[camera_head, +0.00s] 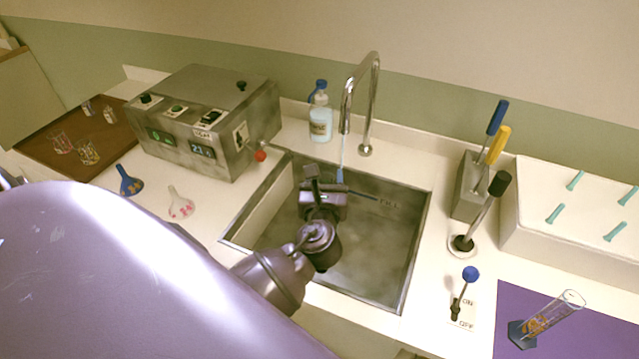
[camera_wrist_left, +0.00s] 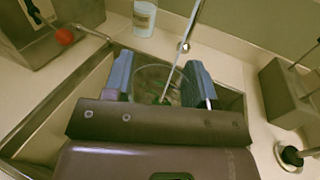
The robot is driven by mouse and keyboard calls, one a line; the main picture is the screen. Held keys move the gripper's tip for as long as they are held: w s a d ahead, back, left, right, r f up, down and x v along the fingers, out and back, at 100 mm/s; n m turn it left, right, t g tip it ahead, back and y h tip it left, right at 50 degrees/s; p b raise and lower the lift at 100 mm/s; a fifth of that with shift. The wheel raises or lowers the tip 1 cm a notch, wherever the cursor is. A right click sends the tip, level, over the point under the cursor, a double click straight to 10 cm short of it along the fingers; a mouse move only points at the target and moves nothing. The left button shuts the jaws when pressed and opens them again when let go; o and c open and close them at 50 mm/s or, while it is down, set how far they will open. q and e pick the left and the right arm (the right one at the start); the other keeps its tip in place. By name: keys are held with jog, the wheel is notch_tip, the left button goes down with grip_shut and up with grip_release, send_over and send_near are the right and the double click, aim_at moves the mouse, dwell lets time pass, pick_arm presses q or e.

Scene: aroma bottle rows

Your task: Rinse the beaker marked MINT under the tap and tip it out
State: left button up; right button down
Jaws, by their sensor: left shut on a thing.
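My left gripper (camera_head: 325,185) reaches over the steel sink (camera_head: 375,270), below the tap (camera_head: 372,95). In the left wrist view its blue fingers (camera_wrist_left: 160,82) are shut on a clear glass beaker (camera_wrist_left: 150,72), whose round rim shows between them. The beaker is mostly hidden behind the gripper in the head view, and I cannot read its mark. A thin water stream (camera_head: 341,158) falls from the tap; in the left wrist view the stream (camera_wrist_left: 180,60) runs down into the beaker's opening. The blue-knobbed lever (camera_head: 470,274) stands by an ON/OFF plate. My right gripper is out of view.
A metal box with displays (camera_head: 205,120) and a red-tipped knob (camera_head: 260,156) stands left of the sink. A soap bottle (camera_head: 320,118) is behind it. A brush holder (camera_head: 468,190) and white rack (camera_head: 570,235) stand right. A tilted cylinder (camera_head: 555,315) is on a purple mat (camera_head: 520,295).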

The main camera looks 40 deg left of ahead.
pick_arm(q)
jog(key=shift+w+a+f, duration=0.25)
jog(key=shift+w+a, duration=0.2)
jog(key=shift+w, duration=1.3)
jog(key=shift+w+a+f, duration=0.25)
jog(key=shift+w+a, duration=0.15)
jog(key=shift+w, duration=1.35)
jog(key=shift+w+a+f, duration=0.25)
jog(key=shift+w+a, duration=0.2)
jog(key=shift+w, duration=1.3)
jog(key=shift+s, duration=0.1)
jog(key=shift+s+d, duration=0.35)
jog(key=shift+s, duration=1.1)
jog(key=shift+s+d, duration=0.4)
jog(key=shift+s, duration=1)
jog(key=shift+s+d, duration=0.35)
jog(key=shift+s, duration=1.1)
